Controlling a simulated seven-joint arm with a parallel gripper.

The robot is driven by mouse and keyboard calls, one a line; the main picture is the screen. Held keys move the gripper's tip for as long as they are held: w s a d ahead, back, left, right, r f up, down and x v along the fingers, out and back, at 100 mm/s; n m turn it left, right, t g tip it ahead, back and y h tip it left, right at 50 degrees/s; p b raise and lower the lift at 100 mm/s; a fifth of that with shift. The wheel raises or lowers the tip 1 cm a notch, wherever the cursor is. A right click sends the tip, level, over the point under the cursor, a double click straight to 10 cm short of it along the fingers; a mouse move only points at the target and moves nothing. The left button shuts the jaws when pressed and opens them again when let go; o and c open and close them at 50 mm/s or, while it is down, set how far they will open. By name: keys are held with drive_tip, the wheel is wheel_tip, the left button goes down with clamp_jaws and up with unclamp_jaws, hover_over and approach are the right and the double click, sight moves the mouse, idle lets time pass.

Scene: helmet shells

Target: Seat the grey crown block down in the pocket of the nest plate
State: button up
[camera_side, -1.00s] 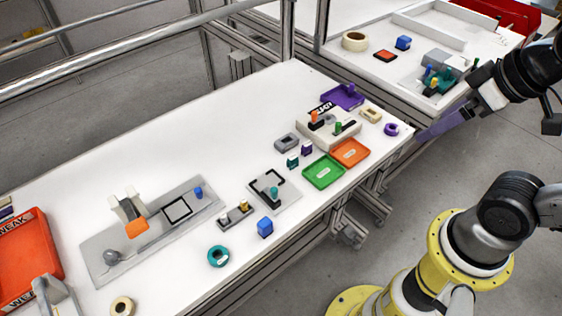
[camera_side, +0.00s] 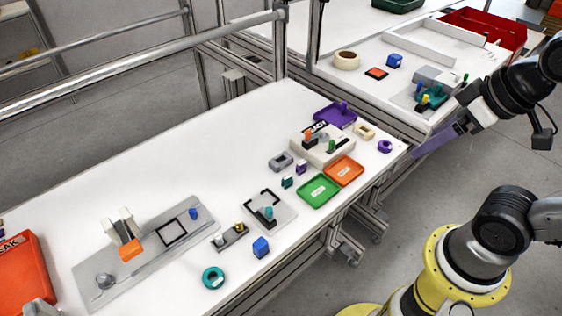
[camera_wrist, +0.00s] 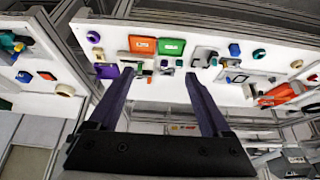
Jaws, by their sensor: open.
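A grey block with an opening in its top (camera_side: 281,161), which looks like the crown block, lies on the white table behind the small teal and purple blocks. A light grey plate (camera_side: 286,216) with a black angled outline and a teal-topped peg lies nearer the front edge. A longer grey plate (camera_side: 140,268) with a black square outline lies at the left; I cannot tell which plate is the nest plate. My gripper (camera_side: 413,156) is open and empty beyond the table's right end. Its purple fingers are wide apart in the wrist view (camera_wrist: 149,75), with nothing between them.
A green tray (camera_side: 318,191), an orange tray (camera_side: 344,171) and a purple tray (camera_side: 335,116) stand at the table's right. A cream fixture (camera_side: 322,146) with upright pegs is beside them. A blue block (camera_side: 261,247) and teal ring (camera_side: 213,278) lie near the front edge. The back is clear.

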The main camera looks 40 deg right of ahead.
drive_tip(key=w+a+r+n, duration=0.1)
drive_tip(key=w+r+n, duration=0.3)
drive_tip(key=w+n, duration=0.3)
drive_tip(key=w+r+n, duration=0.4)
drive_tip(key=w+n, duration=0.1)
drive_tip(key=w, duration=0.3)
drive_tip(key=n+g, duration=0.5)
drive_tip(key=n, duration=0.1)
hover_over(281, 156)
wheel_tip(281, 156, down, 17)
drive_tip(key=shift+g, duration=0.3)
drive_tip(key=f, duration=0.3)
drive_tip(key=a+f, duration=0.1)
drive_tip(key=f, duration=0.3)
drive_tip(key=s+f, duration=0.1)
drive_tip(key=f, duration=0.2)
drive_tip(key=shift+s+a+f, duration=0.1)
drive_tip(key=shift+a+f, duration=0.05)
drive_tip(key=shift+f, duration=0.25)
drive_tip(key=shift+d+f, duration=0.2)
drive_tip(key=shift+f, duration=2.75)
